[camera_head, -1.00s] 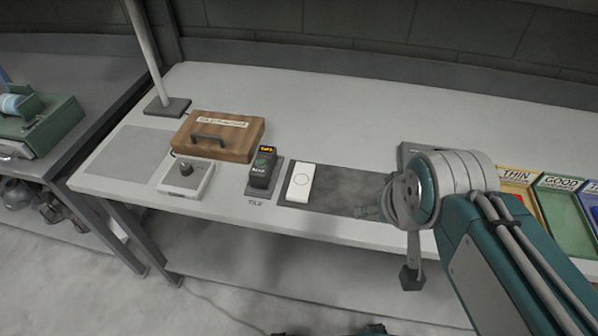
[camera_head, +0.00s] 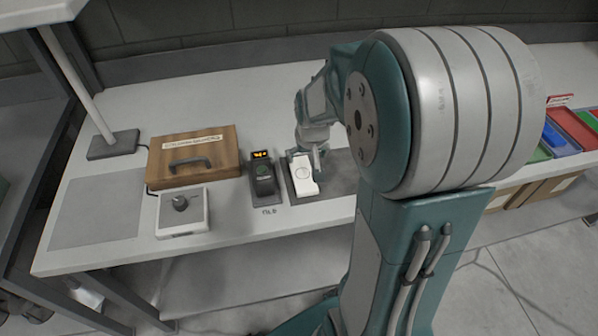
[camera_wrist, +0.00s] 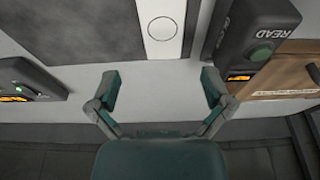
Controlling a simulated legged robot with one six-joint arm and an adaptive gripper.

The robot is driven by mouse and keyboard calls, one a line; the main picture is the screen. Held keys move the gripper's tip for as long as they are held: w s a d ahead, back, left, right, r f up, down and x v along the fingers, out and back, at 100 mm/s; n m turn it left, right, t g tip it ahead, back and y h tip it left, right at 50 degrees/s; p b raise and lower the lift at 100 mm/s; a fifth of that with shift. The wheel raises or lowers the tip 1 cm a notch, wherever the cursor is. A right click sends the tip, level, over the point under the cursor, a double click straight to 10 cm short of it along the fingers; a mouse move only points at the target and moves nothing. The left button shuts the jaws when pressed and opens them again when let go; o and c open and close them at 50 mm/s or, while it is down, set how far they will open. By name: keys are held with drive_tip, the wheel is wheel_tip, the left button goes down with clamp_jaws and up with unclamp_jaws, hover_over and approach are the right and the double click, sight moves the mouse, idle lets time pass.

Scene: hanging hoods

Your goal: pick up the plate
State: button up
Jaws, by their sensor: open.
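The plate is a small white rectangular slab (camera_head: 302,183) with a round mark, lying on a dark grey strip of the bench. My gripper (camera_head: 317,160) is near its right side in the head view, and the arm partly covers the strip. In the wrist view the plate (camera_wrist: 161,12) is at the top centre, past the fingertips. My gripper (camera_wrist: 160,85) is open there, with its two fingers wide apart and only bare surface between them.
A black reader (camera_head: 263,177) with an orange display stands close left of the plate. A wooden case (camera_head: 194,157), a grey knob box (camera_head: 182,212) and a lamp-like post (camera_head: 85,80) stand further left. Coloured trays (camera_head: 572,130) are at the right.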

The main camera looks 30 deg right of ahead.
sight(302, 174)
drive_tip(key=x, duration=0.3)
drive_tip(key=shift+s+d, duration=0.1)
drive_tip(key=shift+d, duration=0.05)
drive_tip(key=shift+w+a+f, duration=0.15)
drive_tip(key=shift+f, duration=0.35)
drive_tip(key=shift+w+a+f, duration=0.1)
drive_tip(key=shift+a+f, duration=0.05)
drive_tip(key=shift+f, duration=0.3)
drive_tip(key=x, duration=0.3)
drive_tip(key=shift+w+a+f, duration=0.1)
drive_tip(key=shift+a+f, duration=0.05)
drive_tip(key=shift+f, duration=0.05)
drive_tip(key=shift+w+d+f, duration=0.15)
drive_tip(key=shift+d+f, duration=0.2)
drive_tip(key=shift+f, duration=0.1)
drive_tip(key=shift+a, duration=0.2)
drive_tip(key=c, duration=1)
